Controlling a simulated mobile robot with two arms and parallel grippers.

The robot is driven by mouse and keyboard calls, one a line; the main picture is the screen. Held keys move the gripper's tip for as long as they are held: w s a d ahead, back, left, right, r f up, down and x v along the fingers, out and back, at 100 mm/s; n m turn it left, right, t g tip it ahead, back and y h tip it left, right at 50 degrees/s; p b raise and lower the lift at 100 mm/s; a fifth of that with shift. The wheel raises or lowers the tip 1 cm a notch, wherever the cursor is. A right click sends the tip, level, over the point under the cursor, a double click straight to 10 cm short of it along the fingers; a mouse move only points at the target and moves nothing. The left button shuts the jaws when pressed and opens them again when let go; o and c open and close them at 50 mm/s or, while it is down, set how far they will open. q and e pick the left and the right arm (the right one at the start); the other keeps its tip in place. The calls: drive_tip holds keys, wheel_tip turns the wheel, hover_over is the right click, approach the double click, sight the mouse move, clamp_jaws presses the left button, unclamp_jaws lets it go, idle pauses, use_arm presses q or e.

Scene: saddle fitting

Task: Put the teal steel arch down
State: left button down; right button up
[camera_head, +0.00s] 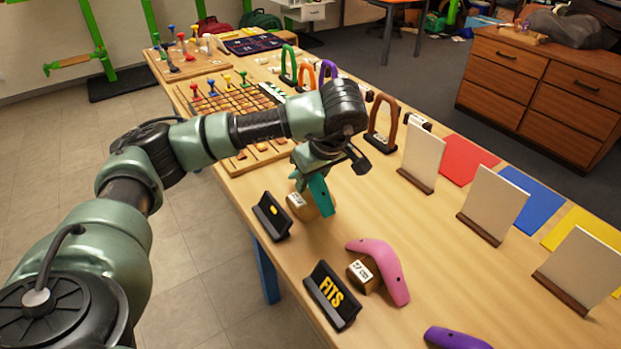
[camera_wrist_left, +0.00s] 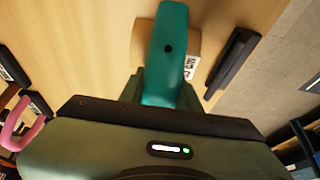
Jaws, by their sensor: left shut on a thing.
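The teal steel arch (camera_head: 321,194) is a curved teal bar below my left wrist in the head view. My left gripper (camera_head: 304,180) is shut on it. In the left wrist view, the teal arch (camera_wrist_left: 168,55) has a dark round spot and rises from between the fingers of my left gripper (camera_wrist_left: 168,98). A small wooden block (camera_head: 300,207) with a white label is right at the arch, partly hidden by it; the label also shows in the wrist view (camera_wrist_left: 192,66). I cannot tell whether the arch touches the block. My right gripper is out of view.
A small black sign stand (camera_head: 271,216) is beside the block. A "FITS" sign (camera_head: 333,295) and a pink arch (camera_head: 382,260) at a labelled block (camera_head: 363,274) stand nearer. A purple piece (camera_head: 457,339) lies at the front. Upright pale panels (camera_head: 492,203) line the right.

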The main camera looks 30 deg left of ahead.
use_arm(q)
drive_tip(key=shift+f+b, duration=0.5)
drive_tip(key=shift+f, duration=0.1)
drive_tip(key=c, duration=1.1)
unclamp_jaws()
drive_tip(key=shift+o, duration=0.4)
drive_tip(key=shift+d, duration=0.1)
drive_tip(key=shift+s, duration=0.1)
drive_tip(key=shift+r, duration=0.15)
drive_tip(key=p+v, duration=0.2)
drive_tip(key=v, duration=1.1)
drive_tip(key=shift+a+p, duration=0.2)
drive_tip(key=shift+p, duration=0.15)
